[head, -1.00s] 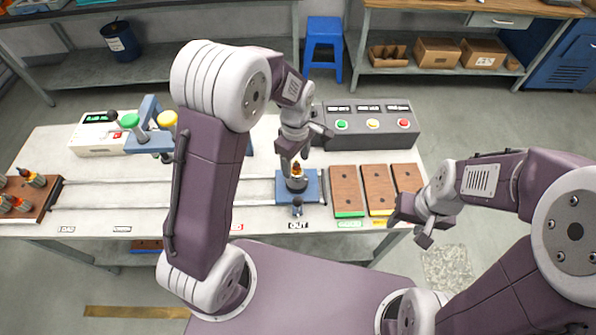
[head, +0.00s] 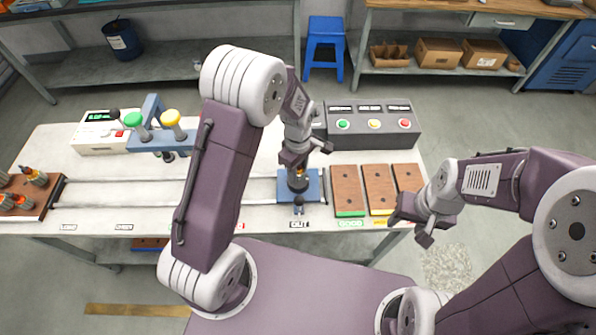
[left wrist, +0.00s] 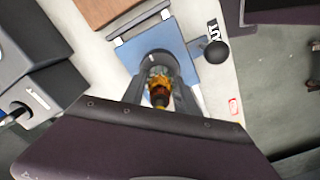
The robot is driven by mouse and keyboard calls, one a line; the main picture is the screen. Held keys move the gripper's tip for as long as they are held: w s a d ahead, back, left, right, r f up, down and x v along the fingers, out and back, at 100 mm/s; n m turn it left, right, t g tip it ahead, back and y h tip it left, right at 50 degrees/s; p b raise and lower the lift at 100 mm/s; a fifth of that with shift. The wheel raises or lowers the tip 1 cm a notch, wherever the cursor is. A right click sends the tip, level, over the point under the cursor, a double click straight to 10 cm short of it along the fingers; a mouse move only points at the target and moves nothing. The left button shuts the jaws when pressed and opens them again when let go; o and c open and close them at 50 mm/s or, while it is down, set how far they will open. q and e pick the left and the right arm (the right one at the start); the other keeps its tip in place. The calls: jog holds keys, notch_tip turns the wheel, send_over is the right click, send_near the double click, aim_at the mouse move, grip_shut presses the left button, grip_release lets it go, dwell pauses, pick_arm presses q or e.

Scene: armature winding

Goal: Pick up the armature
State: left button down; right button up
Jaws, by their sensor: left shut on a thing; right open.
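The armature (head: 300,171) shows as a small orange, copper-coloured piece above the dark round holder (head: 298,184) on the blue plate (head: 315,188) at the OUT label. My left gripper (head: 299,164) comes down from above and is shut on it. In the left wrist view the armature (left wrist: 158,92) is upright between the fingers, with the holder's grey ring (left wrist: 157,60) just beyond it. I cannot tell whether its lower end is still in the holder. My right gripper (head: 425,226) is open and empty at the table's right front edge.
Three brown boards (head: 348,188) lie right of the blue plate. A grey button box (head: 370,125) stands behind them. A rack with several armatures (head: 40,205) is at the far left. Rails (head: 130,205) run from it to the plate. A blue frame (head: 155,140) stands over them.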

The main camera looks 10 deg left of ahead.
pick_arm(q)
jog(key=shift+w+r, duration=0.1)
jog(key=shift+r, duration=0.4)
notch_tip(320, 180, up, 3)
jog(key=shift+f, duration=0.1)
jog(key=s+d+r, duration=0.7)
jog(key=s+d, duration=0.1)
jog(key=shift+s+d+b, duration=0.15)
jog(key=shift+b, duration=0.3)
jog(key=shift+r, duration=0.1)
dwell(0.4)
